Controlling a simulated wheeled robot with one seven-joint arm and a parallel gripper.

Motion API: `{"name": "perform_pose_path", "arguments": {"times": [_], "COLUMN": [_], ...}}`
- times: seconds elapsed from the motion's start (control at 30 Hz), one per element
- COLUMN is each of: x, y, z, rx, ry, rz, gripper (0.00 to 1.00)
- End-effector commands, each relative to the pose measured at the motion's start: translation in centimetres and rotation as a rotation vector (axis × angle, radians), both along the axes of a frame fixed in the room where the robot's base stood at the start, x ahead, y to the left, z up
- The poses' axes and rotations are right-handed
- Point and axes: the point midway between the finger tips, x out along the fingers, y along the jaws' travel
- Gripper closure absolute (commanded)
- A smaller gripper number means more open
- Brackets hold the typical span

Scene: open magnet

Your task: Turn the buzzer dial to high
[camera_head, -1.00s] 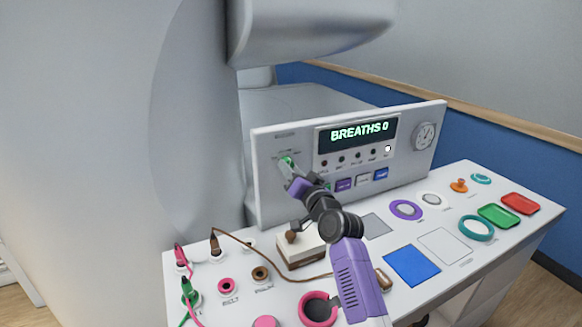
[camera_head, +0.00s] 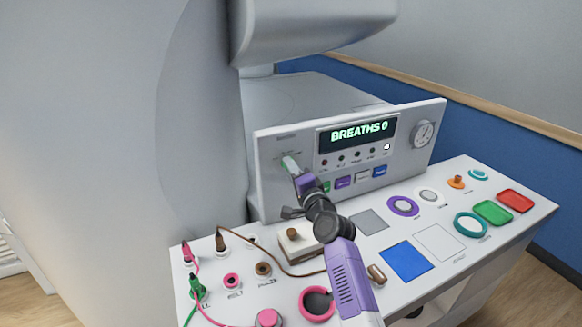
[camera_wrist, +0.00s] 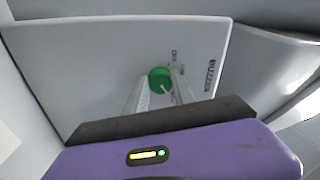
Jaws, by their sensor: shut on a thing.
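The buzzer dial (camera_wrist: 160,78) is a round green knob with a pale pointer line, set in the upright white panel (camera_head: 268,185). In the wrist view the word BUZZER and a small OFF mark stand to its right. My gripper (camera_wrist: 158,88) reaches the panel with its two pale fingers on either side of the dial and is shut on it. In the head view my gripper (camera_head: 291,164) is at the panel's upper left and hides most of the dial. The pointer's exact setting is hard to read.
A display (camera_head: 358,132) reading BREATHS 0 and a row of small knobs are right of my gripper. Coloured buttons (camera_head: 344,183) lie below them. The white desk (camera_head: 440,270) holds rings, trays, a blue square (camera_head: 407,262) and cables. A large grey housing overhangs the panel.

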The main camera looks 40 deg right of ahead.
Motion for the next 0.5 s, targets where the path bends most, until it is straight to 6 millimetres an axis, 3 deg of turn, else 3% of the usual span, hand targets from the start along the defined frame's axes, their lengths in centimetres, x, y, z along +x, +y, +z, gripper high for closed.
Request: {"name": "perform_pose_path", "arguments": {"times": [0.5], "x": [-0.05], "y": [-0.05], "z": [-0.15], "rx": [0.039], "ry": [-0.009], "rz": [-0.001], "gripper": [1.0]}}
